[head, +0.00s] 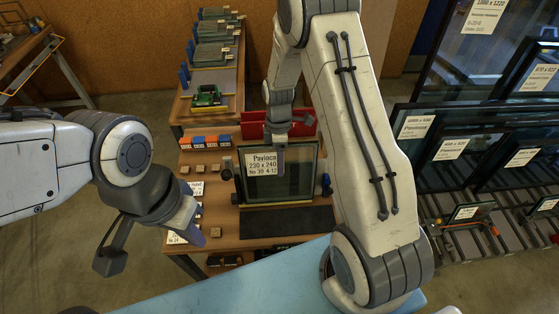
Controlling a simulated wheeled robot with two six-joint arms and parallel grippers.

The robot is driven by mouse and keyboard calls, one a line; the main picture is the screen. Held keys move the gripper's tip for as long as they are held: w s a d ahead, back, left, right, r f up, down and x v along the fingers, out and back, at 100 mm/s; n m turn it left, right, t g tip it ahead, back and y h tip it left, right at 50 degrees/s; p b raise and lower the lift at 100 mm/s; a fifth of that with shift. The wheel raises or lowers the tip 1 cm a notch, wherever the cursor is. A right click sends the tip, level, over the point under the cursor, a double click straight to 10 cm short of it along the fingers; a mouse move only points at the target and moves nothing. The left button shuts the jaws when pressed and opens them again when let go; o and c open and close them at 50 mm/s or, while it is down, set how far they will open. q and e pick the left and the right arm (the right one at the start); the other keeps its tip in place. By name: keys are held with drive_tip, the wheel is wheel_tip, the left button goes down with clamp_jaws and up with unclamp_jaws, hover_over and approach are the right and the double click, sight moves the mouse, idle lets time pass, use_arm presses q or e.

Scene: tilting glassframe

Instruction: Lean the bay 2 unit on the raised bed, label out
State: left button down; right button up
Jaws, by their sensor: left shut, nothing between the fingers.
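A glass unit (300,185) with a dark frame edge stands near upright at the bench in the middle of the head view. Its white label (263,163) faces me and reads roughly "230 x 240". My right gripper (281,158) is at the unit's top edge, with a finger in front of the pane; whether it is closed on the edge is hidden. Dark knobs or stops show beside the unit, left (226,170) and right (326,185). My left gripper (193,235) is shut and empty, left of the unit and apart from it. I cannot tell which part is the raised bed.
A wooden bench (214,222) carries a dark mat (272,222), orange and blue blocks (205,141) and a red bin (252,125). More glass units stand in a rack (465,235) at the right. A pale blue surface (230,290) lies in front. Floor is clear left of the bench.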

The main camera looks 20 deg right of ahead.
drive_tip(key=shift+f, duration=0.1)
drive_tip(key=r+b, duration=0.1)
drive_tip(key=r, duration=0.2)
drive_tip(key=w+r+b, duration=0.1)
drive_tip(key=r, duration=0.5)
drive_tip(key=shift+w+d+r+b, duration=0.2)
drive_tip(key=shift+w+r+b, duration=0.15)
drive_tip(key=shift+r+b, duration=0.05)
drive_tip(key=shift+r, duration=0.35)
drive_tip(key=s+a+r+m+t+b, duration=0.1)
drive_tip(key=s+a+r+m+b, duration=0.2)
drive_tip(key=s+a, duration=0.75)
drive_tip(key=s+a+m, duration=0.2)
drive_tip(key=s, duration=0.5)
drive_tip(key=s+a+m+t, duration=0.1)
drive_tip(key=s+a+m, duration=0.1)
drive_tip(key=s, duration=0.6)
drive_tip(key=shift+s+a+r+m+b, duration=0.15)
drive_tip(key=shift+r+m+b, duration=0.15)
